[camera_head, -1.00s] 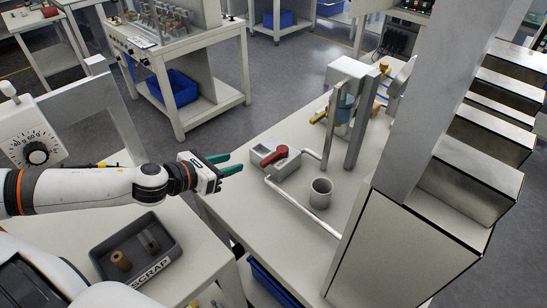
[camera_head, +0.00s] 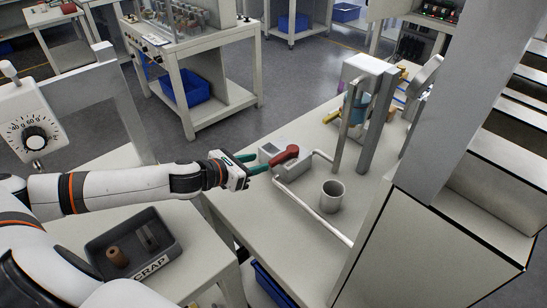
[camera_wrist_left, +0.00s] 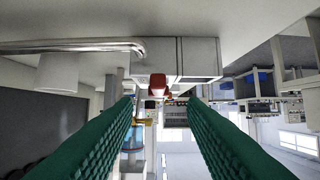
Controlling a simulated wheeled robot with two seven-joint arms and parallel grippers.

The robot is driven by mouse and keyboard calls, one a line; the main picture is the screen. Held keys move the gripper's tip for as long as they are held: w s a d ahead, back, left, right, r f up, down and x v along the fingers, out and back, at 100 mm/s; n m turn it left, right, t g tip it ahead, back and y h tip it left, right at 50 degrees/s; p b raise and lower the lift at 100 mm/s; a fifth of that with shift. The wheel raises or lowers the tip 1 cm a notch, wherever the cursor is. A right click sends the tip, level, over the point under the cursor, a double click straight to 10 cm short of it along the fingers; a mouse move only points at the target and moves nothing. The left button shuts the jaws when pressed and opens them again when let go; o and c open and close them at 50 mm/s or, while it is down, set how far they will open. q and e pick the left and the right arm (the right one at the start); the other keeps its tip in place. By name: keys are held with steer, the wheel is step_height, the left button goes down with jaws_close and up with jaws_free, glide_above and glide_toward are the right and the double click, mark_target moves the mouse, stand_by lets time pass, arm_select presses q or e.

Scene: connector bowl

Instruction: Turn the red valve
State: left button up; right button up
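The red valve (camera_head: 286,155) is a red lever handle on a grey box-shaped body (camera_head: 297,164) on the white table. My left gripper (camera_head: 259,164) is just left of the valve, its green fingers pointing toward it. In the left wrist view the green fingers (camera_wrist_left: 160,120) are spread apart and empty between them. The red valve (camera_wrist_left: 157,86) shows ahead, near the middle between the fingers, with a small gap to it. My right gripper is not in view.
A pipe (camera_head: 318,215) runs from the valve body along the table. A grey cup (camera_head: 332,195) stands right of it. Upright metal posts (camera_head: 375,125) rise behind. A dark scrap tray (camera_head: 104,262) sits on the nearer table at left. A tall grey cabinet (camera_head: 430,250) blocks the right.

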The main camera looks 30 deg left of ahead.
mark_target(277, 158)
arm_select(q)
steer(key=x, duration=0.7)
steer(key=shift+w+d, duration=0.1)
steer(key=shift+d, duration=0.05)
steer(key=shift+r, duration=0.1)
steer(key=shift+c, duration=0.4)
jaws_close()
